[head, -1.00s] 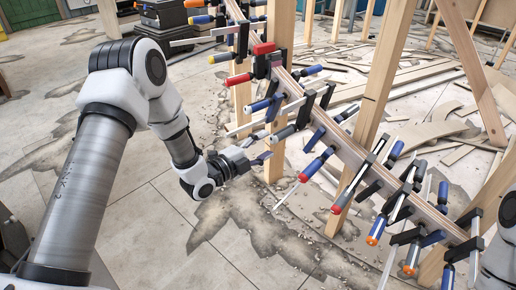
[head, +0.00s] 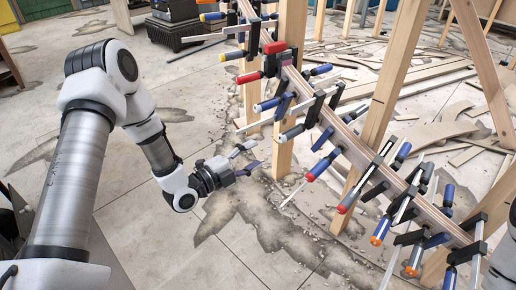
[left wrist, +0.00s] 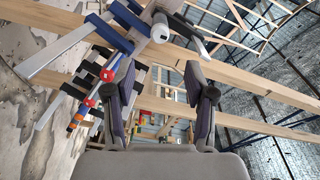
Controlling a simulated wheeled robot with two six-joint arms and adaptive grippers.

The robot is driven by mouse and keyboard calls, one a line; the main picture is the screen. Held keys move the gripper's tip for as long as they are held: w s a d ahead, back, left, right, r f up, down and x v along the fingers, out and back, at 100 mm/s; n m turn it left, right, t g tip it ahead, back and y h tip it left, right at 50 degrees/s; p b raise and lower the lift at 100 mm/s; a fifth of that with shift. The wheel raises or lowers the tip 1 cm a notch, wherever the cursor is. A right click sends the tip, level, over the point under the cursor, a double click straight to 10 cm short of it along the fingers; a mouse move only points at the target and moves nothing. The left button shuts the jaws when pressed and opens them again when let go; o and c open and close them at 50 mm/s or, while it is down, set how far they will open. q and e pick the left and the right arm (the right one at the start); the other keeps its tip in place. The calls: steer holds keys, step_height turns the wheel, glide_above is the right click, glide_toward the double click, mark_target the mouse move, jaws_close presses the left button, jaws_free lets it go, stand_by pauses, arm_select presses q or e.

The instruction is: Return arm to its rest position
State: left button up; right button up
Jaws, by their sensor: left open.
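My left gripper (head: 246,160) is open and empty in the head view. It hangs over the floor to the left of the curved wooden stringer (head: 349,146), apart from it and its clamps. In the left wrist view, the two fingers of the left gripper (left wrist: 158,105) stand apart with nothing between them. Beyond them show wooden beams and several clamps. My right gripper is not visible; only a bit of white arm shows at the right edge of the head view.
Several bar clamps with blue, red and orange handle ends, such as a blue and red one (head: 322,165), line the stringer. Wooden posts (head: 398,70) hold it up. Black cases (head: 182,28) stand at the back. Wood strips litter the floor at the right.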

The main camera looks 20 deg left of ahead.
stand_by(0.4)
arm_select(q)
steer(key=s+d+f+n+g+y, duration=0.15)
steer(key=s+d+f+g, duration=0.35)
steer(key=f, duration=0.5)
steer(key=s+d+f+n+g+y, duration=0.1)
steer(key=s+d+f+n+g, duration=0.15)
steer(key=s+f, duration=0.6)
steer(key=s+a+f+n+g+y, duration=0.3)
steer(key=s+f+n+g, duration=0.1)
steer(key=s+n, duration=0.45)
steer(key=s+a+f+n+g+y, duration=0.25)
steer(key=s+n+g, duration=0.25)
steer(key=s+n, duration=0.3)
step_height(320, 180, up, 33)
steer(key=s+p, duration=0.1)
steer(key=p, duration=3.2)
steer(key=shift+s+p, duration=0.2)
steer(key=shift+p, duration=0.1)
steer(key=shift+r, duration=0.1)
